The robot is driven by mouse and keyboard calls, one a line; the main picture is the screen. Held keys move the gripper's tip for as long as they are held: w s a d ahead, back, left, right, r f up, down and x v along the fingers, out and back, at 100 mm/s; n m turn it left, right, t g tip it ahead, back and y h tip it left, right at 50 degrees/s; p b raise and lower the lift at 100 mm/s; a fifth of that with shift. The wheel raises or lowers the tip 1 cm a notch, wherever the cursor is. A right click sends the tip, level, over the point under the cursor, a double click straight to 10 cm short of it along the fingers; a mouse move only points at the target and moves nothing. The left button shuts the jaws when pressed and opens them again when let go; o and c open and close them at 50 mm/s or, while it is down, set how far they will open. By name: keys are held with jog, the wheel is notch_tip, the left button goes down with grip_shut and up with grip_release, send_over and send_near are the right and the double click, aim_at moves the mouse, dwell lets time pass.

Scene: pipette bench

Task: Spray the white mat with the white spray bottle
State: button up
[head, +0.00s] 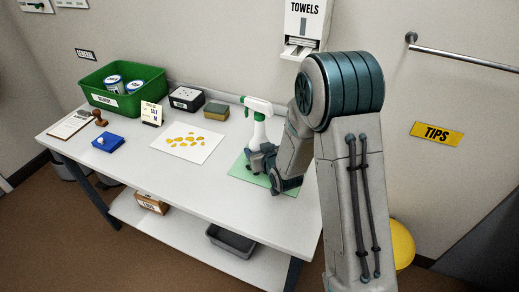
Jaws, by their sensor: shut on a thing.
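The white spray bottle (258,121) with a green-trimmed trigger head stands upright over the green mat at the right of the table. My gripper (258,157) is at the bottle's lower body and shut on it; the fingers and the bottle's base are partly hidden by my wrist. I cannot tell whether the base touches the mat. The white mat (211,137) lies flat to the left of the bottle, with several yellow-brown spots on it.
The green mat (237,173) lies beneath my gripper. A sponge (216,111), a black box (186,93), a small sign card (152,112) and a green bin (152,78) stand along the back. A blue pad (107,144), a stamp (99,119) and a clipboard (70,126) are left. The front table strip is clear.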

jog(key=shift+f+b, duration=0.3)
jog(key=shift+b, duration=0.25)
dwell(0.4)
jog(key=o, duration=1.4)
jog(key=shift+c, duration=0.2)
jog(key=shift+o, duration=0.7)
jog(key=shift+f, duration=0.1)
jog(key=shift+s, duration=0.1)
jog(key=b+v, duration=0.1)
jog(key=v, duration=0.7)
jog(key=shift+s, duration=0.15)
jog(key=shift+s+d+b, duration=0.15)
jog(key=shift+s+b, duration=0.05)
jog(key=shift+b, duration=0.55)
jog(key=shift+b+v, duration=2.5)
jog(key=shift+b, duration=2.5)
